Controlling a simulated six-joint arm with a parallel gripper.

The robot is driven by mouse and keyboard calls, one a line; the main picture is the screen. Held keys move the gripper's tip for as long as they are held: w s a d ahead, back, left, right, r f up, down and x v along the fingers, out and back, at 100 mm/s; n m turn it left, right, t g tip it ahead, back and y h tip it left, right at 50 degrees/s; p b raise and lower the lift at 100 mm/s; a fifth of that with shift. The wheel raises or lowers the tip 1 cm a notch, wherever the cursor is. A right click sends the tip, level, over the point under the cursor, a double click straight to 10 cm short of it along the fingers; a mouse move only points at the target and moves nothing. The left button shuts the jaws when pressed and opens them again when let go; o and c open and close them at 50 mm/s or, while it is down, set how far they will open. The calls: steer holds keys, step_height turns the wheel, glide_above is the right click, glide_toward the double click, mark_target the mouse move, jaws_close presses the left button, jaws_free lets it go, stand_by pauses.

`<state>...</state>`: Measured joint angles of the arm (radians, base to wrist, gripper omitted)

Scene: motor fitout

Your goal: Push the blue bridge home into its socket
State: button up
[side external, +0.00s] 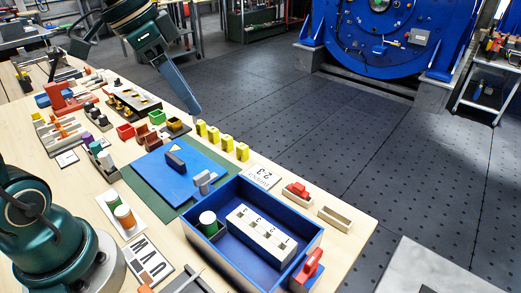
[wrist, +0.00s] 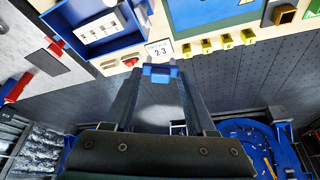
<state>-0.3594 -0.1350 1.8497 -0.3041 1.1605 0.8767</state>
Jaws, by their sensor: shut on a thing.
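My gripper (wrist: 160,78) is shut on the blue bridge (wrist: 160,72), a small blue piece between the fingertips in the wrist view. Two greyish prongs stick out of its far side. In the side view my gripper (side external: 193,113) is raised near the table's far edge, by the yellow blocks; the bridge cannot be made out there. A white block with several dark sockets (side external: 260,235) sits inside the blue tray (side external: 296,263), and also shows in the wrist view (wrist: 103,27). The bridge is apart from this block. Which socket belongs to the bridge cannot be told.
A card reading "2 3" (side external: 262,177) lies beside the tray. Several yellow blocks (side external: 228,143) line the far edge. A green cylinder (side external: 208,223) stands in the tray. A red piece (side external: 297,190) sits near the tray, and a red-handled thing (side external: 309,268) at its near corner.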

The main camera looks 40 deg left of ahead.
steer(key=m, duration=0.2)
steer(key=d+m+g+h, duration=0.1)
steer(key=m, duration=0.1)
steer(key=m+h, duration=0.1)
steer(key=m, duration=0.1)
steer(key=shift+w+d+r+g, duration=0.2)
steer(key=shift+w+r+g, duration=0.05)
steer(key=shift+r+g, duration=0.15)
steer(key=d+m+g, duration=0.5)
steer(key=m, duration=0.9)
steer(key=m+g+y, duration=0.2)
steer(key=m+y, duration=0.2)
steer(key=m, duration=0.7)
glide_above(257, 233)
steer(key=w, duration=0.1)
step_height(257, 233, down, 8)
steer(key=shift+w+f, duration=0.2)
steer(key=shift+f, duration=0.1)
steer(key=shift+f, duration=2.8)
steer(key=shift+f, duration=1.55)
